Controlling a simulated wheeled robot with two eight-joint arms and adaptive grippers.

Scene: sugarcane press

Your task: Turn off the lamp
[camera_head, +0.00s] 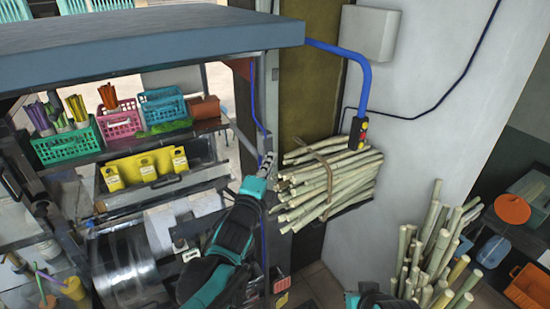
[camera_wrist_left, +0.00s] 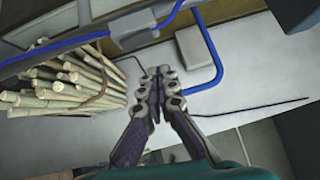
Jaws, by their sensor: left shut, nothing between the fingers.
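No lamp that I can make out shows in either view. A small grey box (camera_wrist_left: 135,40) sits on the metal frame beside a blue cable in the left wrist view; I cannot tell if it is the lamp's switch. My left gripper (camera_head: 266,160) is shut and empty beside the stall's upright post, below the blue-grey roof (camera_head: 170,35) in the head view. In the left wrist view its fingertips (camera_wrist_left: 160,72) are together, below and right of the grey box. Part of my right arm shows at the bottom edge; its gripper is out of view.
A bundle of cane (camera_head: 325,185) lies right of my left gripper. Loose canes (camera_head: 428,255) stand at lower right. Coloured baskets (camera_head: 120,120) fill the stall's shelf at left.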

